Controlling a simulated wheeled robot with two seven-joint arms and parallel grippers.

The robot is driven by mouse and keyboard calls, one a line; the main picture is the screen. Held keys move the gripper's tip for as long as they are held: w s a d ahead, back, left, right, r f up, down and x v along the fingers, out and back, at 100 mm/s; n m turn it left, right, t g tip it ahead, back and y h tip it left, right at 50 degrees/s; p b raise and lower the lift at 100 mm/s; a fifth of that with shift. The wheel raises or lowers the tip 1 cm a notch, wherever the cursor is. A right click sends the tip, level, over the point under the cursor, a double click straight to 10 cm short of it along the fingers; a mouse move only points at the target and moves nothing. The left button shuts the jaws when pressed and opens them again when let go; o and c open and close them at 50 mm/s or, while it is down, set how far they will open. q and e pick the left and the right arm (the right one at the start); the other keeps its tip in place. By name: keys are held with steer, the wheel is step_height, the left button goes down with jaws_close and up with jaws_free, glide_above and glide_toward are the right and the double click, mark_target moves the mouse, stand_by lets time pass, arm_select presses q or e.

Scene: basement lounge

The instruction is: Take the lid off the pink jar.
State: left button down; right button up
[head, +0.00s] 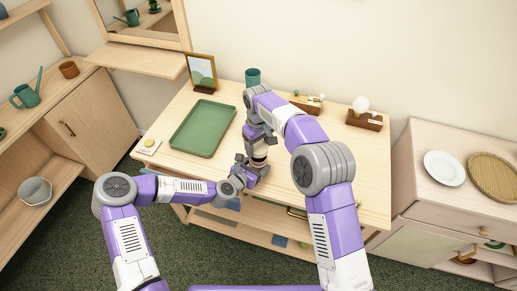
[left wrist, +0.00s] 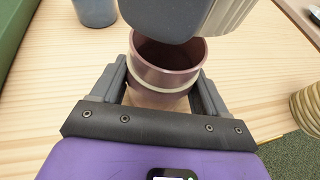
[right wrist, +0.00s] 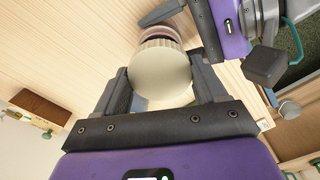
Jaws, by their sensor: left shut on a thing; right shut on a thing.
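The pink jar (left wrist: 165,78), mauve with a cream band, stands between the fingers of my left gripper (left wrist: 160,95). My left gripper is shut on the jar's body. The jar's dark open mouth shows in the left wrist view. The cream ridged lid (right wrist: 162,72) is between the fingers of my right gripper (right wrist: 165,88), which is shut on it. The lid is off the rim and above the jar; its ridged edge also shows in the left wrist view (left wrist: 226,14). In the head view both grippers meet near the table's front, and my arms hide much of the jar.
A green tray (head: 181,134) lies on the table left of the jar. A picture frame (head: 202,72), a teal cup (head: 252,77) and a wooden holder with a white ball (head: 364,121) stand along the back.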

arm_select(q)
jaws_free()
stand_by(0.3)
